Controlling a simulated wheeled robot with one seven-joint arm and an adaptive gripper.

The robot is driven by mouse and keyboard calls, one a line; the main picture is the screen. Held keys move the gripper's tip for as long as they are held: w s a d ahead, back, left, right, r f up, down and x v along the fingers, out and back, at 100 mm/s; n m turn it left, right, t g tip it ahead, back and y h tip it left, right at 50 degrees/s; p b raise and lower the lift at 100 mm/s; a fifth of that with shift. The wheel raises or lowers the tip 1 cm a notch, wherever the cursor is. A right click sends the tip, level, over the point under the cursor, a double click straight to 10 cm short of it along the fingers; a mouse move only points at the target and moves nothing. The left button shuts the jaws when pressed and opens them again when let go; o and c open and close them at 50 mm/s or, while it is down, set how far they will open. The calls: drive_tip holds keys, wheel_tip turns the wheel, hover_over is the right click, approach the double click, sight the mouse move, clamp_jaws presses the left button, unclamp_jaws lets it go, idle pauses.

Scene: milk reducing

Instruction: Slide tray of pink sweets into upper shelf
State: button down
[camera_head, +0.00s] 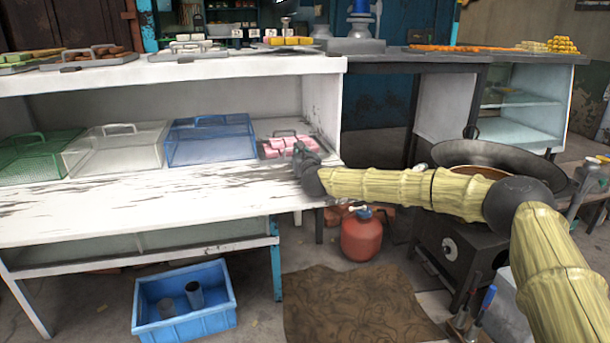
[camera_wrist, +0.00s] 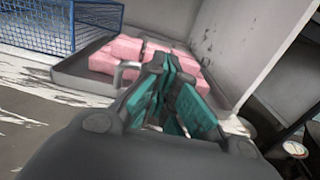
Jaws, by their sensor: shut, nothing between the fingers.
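The tray (camera_wrist: 76,86) of pink sweets (camera_wrist: 120,52) is grey with a metal handle. It rests on the white lower surface of the counter, at the right end beside the blue mesh cover. In the head view the sweets (camera_head: 288,144) show just beyond my gripper. My gripper (camera_head: 306,152) is at the near side of the tray, and in the wrist view its teal-padded fingers (camera_wrist: 176,88) are together, with nothing seen between them. The fingers overlap the tray and sweets in that view, so I cannot tell whether they touch. The upper shelf (camera_head: 230,66) is the white ledge above.
A blue mesh cover (camera_head: 210,139), a white one (camera_head: 116,148) and a green one (camera_head: 40,157) stand left of the tray. A white side wall (camera_wrist: 245,45) is close on the right. Other sweet trays (camera_head: 92,57) sit on the upper shelf. A wok (camera_head: 475,157) stands right.

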drive_tip(key=shift+b+x, duration=2.05)
drive_tip(key=shift+x, duration=2.5)
drive_tip(key=shift+b+v, duration=1.05)
drive_tip(key=shift+v, duration=4.95)
drive_tip(key=shift+r, duration=0.1)
